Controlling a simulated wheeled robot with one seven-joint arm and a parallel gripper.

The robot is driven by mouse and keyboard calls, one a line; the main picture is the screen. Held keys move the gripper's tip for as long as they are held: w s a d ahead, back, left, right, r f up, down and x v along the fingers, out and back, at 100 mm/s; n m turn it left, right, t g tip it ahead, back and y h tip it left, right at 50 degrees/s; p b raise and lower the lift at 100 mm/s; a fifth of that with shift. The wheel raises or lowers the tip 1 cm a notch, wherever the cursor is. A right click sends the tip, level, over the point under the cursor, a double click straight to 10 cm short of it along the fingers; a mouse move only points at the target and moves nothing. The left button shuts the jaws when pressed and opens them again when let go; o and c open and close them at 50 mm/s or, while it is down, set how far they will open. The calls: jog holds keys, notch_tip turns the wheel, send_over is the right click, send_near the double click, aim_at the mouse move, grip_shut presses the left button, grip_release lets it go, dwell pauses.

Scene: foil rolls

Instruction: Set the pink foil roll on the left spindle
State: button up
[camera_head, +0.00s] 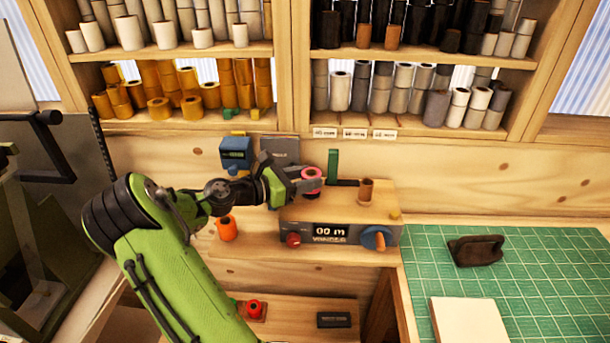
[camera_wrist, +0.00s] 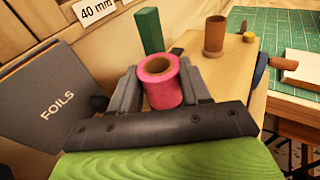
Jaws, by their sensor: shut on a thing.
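The pink foil roll (camera_wrist: 161,84) stands upright between the two fingers of my gripper (camera_wrist: 163,90) in the wrist view. My gripper is shut on it. In the head view the pink roll (camera_head: 311,175) shows at the end of my gripper (camera_head: 308,182), over the left end of the wooden-topped winding machine (camera_head: 335,205). The left spindle is not visible; the roll and gripper cover that area. I cannot tell whether the roll is apart from the machine top or touching it. A brown core (camera_head: 366,190) stands upright at the machine's right side, also in the wrist view (camera_wrist: 214,37).
A green upright block (camera_head: 333,164) stands behind the machine. A grey FOILS binder (camera_wrist: 52,98) is left of my gripper. A blue crank wheel (camera_head: 374,238) sits at the machine's front right. A green cutting mat (camera_head: 520,270) lies at the right. An orange roll (camera_head: 227,228) is at lower left.

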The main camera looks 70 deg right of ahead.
dwell(0.3)
jog(key=o, duration=1.1)
jog(key=shift+o, duration=0.2)
jog(key=p+v, duration=0.2)
jog(key=v, duration=1.3)
jog(key=shift+w+a, duration=0.2)
jog(key=shift+a, duration=0.15)
